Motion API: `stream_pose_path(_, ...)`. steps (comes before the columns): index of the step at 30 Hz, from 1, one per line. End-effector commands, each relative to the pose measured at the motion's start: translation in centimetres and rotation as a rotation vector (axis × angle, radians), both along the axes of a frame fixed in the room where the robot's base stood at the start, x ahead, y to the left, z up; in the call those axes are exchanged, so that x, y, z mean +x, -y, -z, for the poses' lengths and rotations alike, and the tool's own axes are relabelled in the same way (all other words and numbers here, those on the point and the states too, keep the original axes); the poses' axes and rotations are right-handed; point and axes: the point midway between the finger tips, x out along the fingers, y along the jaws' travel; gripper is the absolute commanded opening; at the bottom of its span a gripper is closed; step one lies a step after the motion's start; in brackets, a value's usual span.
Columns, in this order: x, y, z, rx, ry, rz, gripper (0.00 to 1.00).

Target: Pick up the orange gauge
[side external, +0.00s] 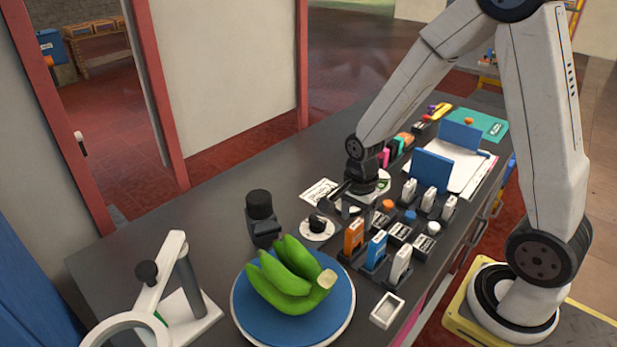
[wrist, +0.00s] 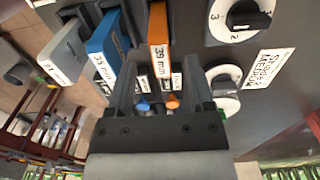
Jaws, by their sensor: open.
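The orange gauge (side external: 354,238) stands upright in a dark holder on the table in the side external view, at the left end of a row with a blue gauge (side external: 376,250) and a white gauge (side external: 400,264). In the wrist view the orange gauge (wrist: 158,28) shows a "39 mm" label and lies ahead of the fingertips. My gripper (wrist: 159,68) is open and empty, its two fingers apart on either side of the line to the orange gauge. In the side external view my gripper (side external: 357,196) is behind the gauge, and its fingers are partly hidden.
Green bananas (side external: 287,275) lie on a blue round plate (side external: 252,322) in front. A dial (side external: 317,228) and a black knob-topped object (side external: 261,215) stand left of the gauges. More white gauges (side external: 429,198) stand behind. A small white tray (side external: 387,310) lies near the table edge.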

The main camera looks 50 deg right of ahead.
Motion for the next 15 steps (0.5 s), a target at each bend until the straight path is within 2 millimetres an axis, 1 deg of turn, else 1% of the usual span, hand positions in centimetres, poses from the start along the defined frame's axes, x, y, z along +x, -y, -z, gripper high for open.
stream_pose_path(5, 0.0, 0.0, 0.5, 0.0, 0.0, 0.0, 0.68)
stream_pose_path(15, 0.0, -0.2, 3.5, 0.0, -0.003, -0.001, 0.68)
